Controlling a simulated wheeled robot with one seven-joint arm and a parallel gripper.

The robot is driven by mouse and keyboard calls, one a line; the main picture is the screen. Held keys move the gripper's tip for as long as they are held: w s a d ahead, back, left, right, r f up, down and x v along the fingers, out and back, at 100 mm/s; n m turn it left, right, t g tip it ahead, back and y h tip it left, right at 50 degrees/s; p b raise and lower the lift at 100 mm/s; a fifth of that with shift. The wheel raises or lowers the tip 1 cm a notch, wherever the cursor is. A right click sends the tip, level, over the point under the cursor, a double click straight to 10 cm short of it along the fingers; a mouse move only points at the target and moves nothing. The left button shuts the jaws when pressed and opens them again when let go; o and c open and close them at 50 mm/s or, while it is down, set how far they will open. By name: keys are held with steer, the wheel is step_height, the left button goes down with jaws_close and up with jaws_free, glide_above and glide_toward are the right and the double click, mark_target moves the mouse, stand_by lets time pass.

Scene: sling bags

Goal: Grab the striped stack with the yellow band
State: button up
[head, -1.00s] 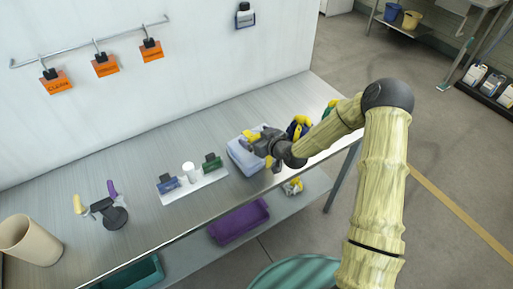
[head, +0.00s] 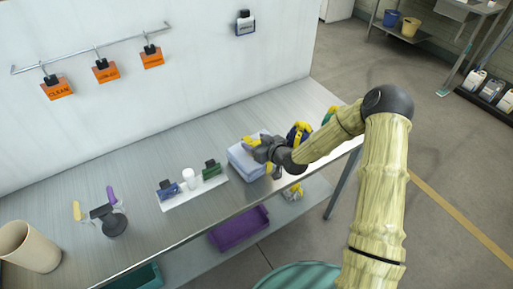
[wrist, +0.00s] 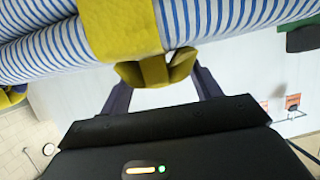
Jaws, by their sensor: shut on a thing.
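The striped stack (head: 241,162) is a pale blue-white folded pile on the metal table, left of my gripper (head: 257,151) in the head view. In the wrist view its blue and white striped rolls (wrist: 215,16) fill the top, wrapped by a broad yellow band (wrist: 115,25). A yellow knot (wrist: 152,73) of the band sits between the dark fingers of my gripper (wrist: 160,78). My gripper is shut on this knot. The knot partly hides the fingertips. I cannot tell whether the stack rests on the table or is slightly raised.
A white tray (head: 200,194) with small blue, white and green items stands left of the stack. Yellow and dark blue things (head: 298,133) lie behind my wrist. A small stand (head: 110,219) and a beige bin (head: 30,246) are farther left. A purple bin (head: 240,228) sits on the lower shelf.

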step_height(320, 180, up, 10)
steer(key=shift+b, duration=0.9)
steer(key=shift+d+f, duration=0.1)
